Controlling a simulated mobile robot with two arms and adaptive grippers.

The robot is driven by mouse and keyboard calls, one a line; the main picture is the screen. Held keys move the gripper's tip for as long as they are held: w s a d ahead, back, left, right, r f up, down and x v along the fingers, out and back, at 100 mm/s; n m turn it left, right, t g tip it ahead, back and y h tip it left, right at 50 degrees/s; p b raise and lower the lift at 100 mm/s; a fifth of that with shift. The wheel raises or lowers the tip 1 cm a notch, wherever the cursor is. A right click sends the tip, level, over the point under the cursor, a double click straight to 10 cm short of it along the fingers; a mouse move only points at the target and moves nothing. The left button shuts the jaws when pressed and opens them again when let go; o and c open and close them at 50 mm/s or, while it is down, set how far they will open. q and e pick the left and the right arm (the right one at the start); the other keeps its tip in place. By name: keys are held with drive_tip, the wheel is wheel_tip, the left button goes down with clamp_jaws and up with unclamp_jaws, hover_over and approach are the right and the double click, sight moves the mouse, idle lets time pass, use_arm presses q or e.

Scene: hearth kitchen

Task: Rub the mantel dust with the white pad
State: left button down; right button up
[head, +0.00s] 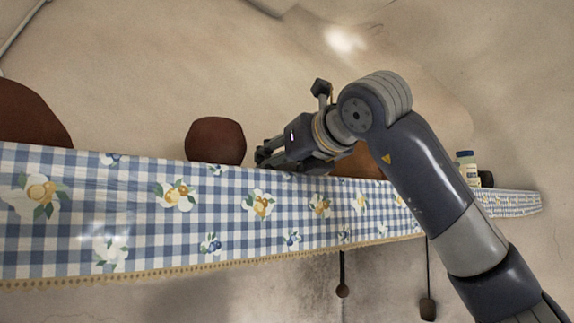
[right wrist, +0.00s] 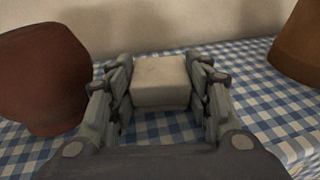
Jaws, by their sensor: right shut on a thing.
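The white pad (right wrist: 160,82) is a pale block between the fingers of my right gripper (right wrist: 162,95) in the right wrist view. The gripper is shut on it, low over the mantel's checked cloth; I cannot tell whether the pad touches the cloth. In the head view my right gripper (head: 268,158) is over the mantel (head: 130,215), and the pad is hidden there. The mantel has a blue and white checked cloth with flowers and a fringed edge. I cannot make out any dust on it. My left gripper is not in view.
A dark red-brown pot (head: 215,140) stands left of the gripper, near it in the right wrist view (right wrist: 42,78). A brown-orange pot (head: 358,162) stands to its right. A larger brown object (head: 28,118) is at far left. A small bottle (head: 467,166) stands far right. The wall is behind.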

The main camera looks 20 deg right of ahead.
drive_tip(key=shift+s+a, duration=0.2)
drive_tip(key=shift+a, duration=0.4)
drive_tip(key=shift+s+a, duration=0.15)
drive_tip(key=shift+a, duration=0.45)
drive_tip(key=shift+d+r, duration=0.15)
drive_tip(key=shift+r, duration=0.1)
wheel_tip(320, 180, up, 6)
drive_tip(key=p, duration=0.5)
drive_tip(key=shift+f, duration=0.25)
wheel_tip(320, 180, up, 3)
drive_tip(key=shift+r+p, duration=0.1)
drive_tip(key=shift+p, duration=1.15)
drive_tip(key=shift+w, duration=0.1)
